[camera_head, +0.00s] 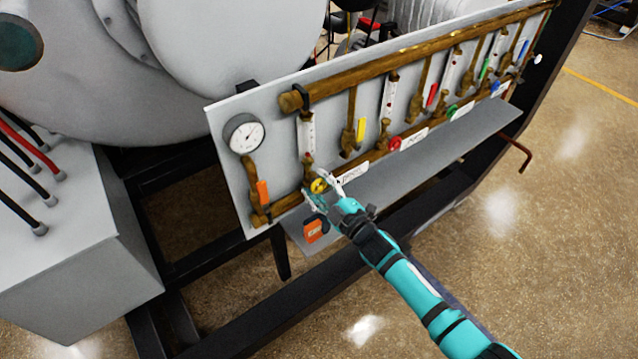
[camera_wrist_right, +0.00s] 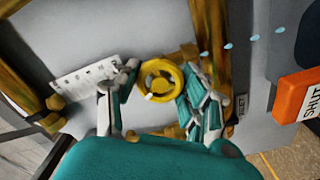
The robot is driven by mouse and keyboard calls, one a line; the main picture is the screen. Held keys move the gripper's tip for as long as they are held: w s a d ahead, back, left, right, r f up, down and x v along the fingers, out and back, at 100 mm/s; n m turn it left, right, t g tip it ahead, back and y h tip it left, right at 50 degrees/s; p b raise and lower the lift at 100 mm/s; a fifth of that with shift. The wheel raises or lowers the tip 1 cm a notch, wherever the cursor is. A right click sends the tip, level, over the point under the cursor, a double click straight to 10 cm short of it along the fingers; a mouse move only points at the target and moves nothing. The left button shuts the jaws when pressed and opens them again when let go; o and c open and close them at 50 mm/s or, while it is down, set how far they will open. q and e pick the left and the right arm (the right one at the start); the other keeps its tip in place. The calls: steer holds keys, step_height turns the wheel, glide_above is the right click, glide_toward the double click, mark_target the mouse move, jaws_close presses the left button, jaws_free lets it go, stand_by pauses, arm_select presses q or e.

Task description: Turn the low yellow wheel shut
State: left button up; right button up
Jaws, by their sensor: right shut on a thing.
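The low yellow wheel (camera_head: 319,186) sits on the lower brass pipe near the left end of the grey valve panel. It also shows in the right wrist view (camera_wrist_right: 161,83) as a round yellow ring around a hub. My right gripper (camera_head: 323,184) reaches it from the lower right. In the right wrist view the gripper's two fingers (camera_wrist_right: 160,72) stand on either side of the wheel and are shut on its rim; exact contact on the left side is hard to see. My left gripper is not in view.
A round gauge (camera_head: 243,134) is up to the left. A red wheel (camera_head: 394,143) lies right. A grey shelf (camera_head: 430,150) juts out below the panel.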

steer(key=m, duration=0.5)
steer(key=shift+p, duration=0.4)
steer(key=shift+f, duration=0.1)
steer(key=o, duration=1.2)
steer(key=v, duration=1.2)
